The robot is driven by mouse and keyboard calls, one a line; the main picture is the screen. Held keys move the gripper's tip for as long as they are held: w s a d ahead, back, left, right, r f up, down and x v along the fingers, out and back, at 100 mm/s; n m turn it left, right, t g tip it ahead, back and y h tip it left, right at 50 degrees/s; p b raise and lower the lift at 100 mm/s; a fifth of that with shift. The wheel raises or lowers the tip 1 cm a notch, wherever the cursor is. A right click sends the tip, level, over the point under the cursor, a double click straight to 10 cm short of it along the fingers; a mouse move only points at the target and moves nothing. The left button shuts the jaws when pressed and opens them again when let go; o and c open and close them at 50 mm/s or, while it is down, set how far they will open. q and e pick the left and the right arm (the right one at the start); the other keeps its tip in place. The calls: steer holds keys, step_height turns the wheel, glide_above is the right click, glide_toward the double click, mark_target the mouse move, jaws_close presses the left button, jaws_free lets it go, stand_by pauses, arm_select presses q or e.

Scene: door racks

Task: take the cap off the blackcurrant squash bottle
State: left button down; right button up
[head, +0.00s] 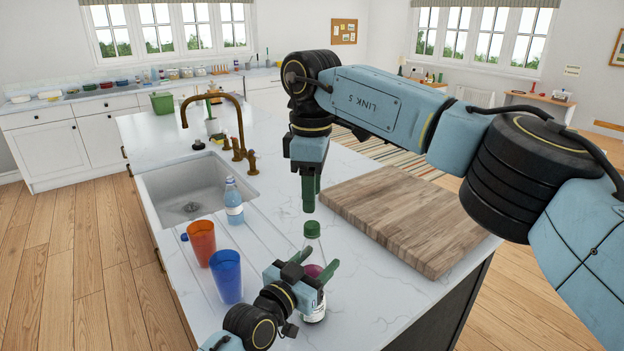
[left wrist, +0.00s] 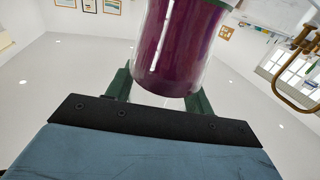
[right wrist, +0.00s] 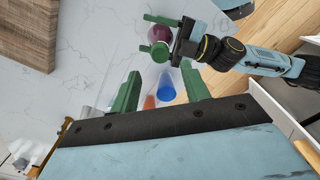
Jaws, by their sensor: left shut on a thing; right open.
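The blackcurrant squash bottle (head: 314,243) stands upright on the white island, clear with dark purple squash and a green cap (head: 312,229) on top. My left gripper (head: 316,272) is shut on the bottle's body, and its purple side fills the upper middle of the left wrist view (left wrist: 180,45). My right gripper (head: 309,192) is open and points down above the cap, with a gap between. In the right wrist view, the green cap (right wrist: 160,51) lies beyond the open fingertips (right wrist: 160,88), with my left gripper beside it.
A wooden board (head: 400,220) lies right of the bottle. A blue cup (head: 227,277), an orange cup (head: 201,242) and a light blue bottle (head: 233,203) stand to the left. The sink (head: 190,190) and brass tap (head: 240,120) are behind them.

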mark_target(312, 224)
step_height(312, 224, down, 6)
steer(key=shift+f, duration=0.15)
stand_by(0.3)
